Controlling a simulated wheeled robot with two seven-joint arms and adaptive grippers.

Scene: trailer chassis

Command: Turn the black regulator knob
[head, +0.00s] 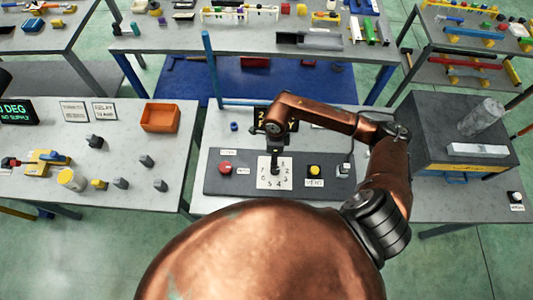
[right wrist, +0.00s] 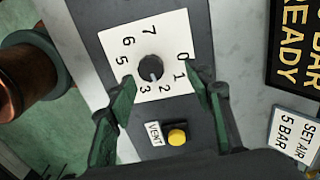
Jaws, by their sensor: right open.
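The black regulator knob (right wrist: 150,68) sits at the middle of a white dial plate (right wrist: 172,22) numbered around its edge. A small pale mark on the knob faces the side of 2 and 3; its exact reading is too small to tell. My right gripper (right wrist: 160,75) is open, its green fingertips on either side of the knob with gaps showing. In the head view my right gripper (head: 273,150) points down over the dial plate (head: 262,182) and partly hides the knob. My left gripper is not in view.
A yellow VENT button (right wrist: 177,137) is beside the dial; a red knob (head: 225,168) is on the panel's left. A sign (right wrist: 296,135) reads SET AIR 5 BAR, near a display (right wrist: 298,45) ending in BAR READY. A dark box (head: 420,130) stands right.

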